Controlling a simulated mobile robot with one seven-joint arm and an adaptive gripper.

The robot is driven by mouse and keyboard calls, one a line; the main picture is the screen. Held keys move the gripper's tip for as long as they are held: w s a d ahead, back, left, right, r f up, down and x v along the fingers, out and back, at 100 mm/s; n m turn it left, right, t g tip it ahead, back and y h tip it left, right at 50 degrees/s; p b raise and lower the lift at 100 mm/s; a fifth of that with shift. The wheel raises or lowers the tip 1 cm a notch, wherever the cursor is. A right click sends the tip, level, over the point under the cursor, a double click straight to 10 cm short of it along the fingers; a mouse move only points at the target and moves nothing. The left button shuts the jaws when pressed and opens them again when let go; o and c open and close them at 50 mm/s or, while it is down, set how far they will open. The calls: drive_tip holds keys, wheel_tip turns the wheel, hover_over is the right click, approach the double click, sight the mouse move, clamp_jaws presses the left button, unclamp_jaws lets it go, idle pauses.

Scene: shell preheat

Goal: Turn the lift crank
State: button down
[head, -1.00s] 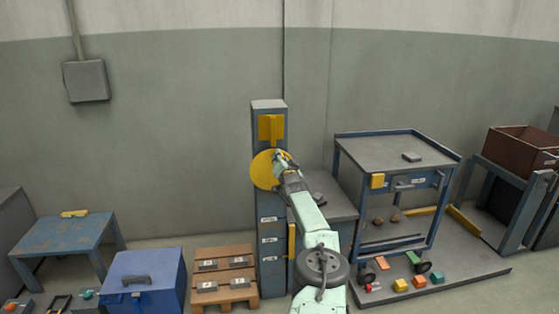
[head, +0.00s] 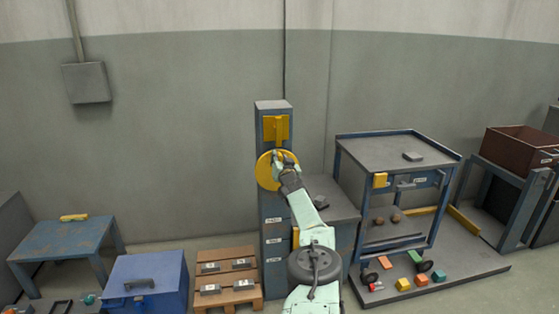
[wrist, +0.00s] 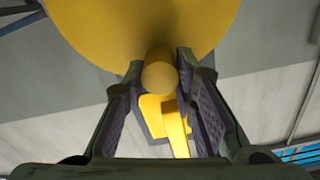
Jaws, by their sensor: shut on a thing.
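The lift crank is a yellow disc (head: 264,172) on the front of a blue column (head: 272,220). Its round yellow handle (wrist: 160,72) sticks out from the disc in the wrist view. My gripper (head: 279,158) is at the upper right part of the disc and hides some of it. In the wrist view my gripper (wrist: 160,66) has one finger on each side of the handle, shut on it. The disc fills the top of that view.
A yellow block (head: 276,129) sits on the column above the disc. A grey-topped cart (head: 385,147) stands to the right. A wooden pallet (head: 228,295) and a blue box (head: 145,285) are at the left. Coloured pieces lie on the low platform at right.

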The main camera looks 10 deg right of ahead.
sight(279, 132)
drive_tip(key=shift+a+r, duration=0.15)
drive_tip(key=shift+r, duration=0.05)
drive_tip(key=c, duration=1.5)
unclamp_jaws()
drive_tip(key=shift+f, duration=0.1)
drive_tip(key=shift+o, duration=1)
drive_tip(key=shift+f, duration=0.1)
wheel_tip(279, 132, up, 10)
drive_tip(key=shift+r, duration=0.1)
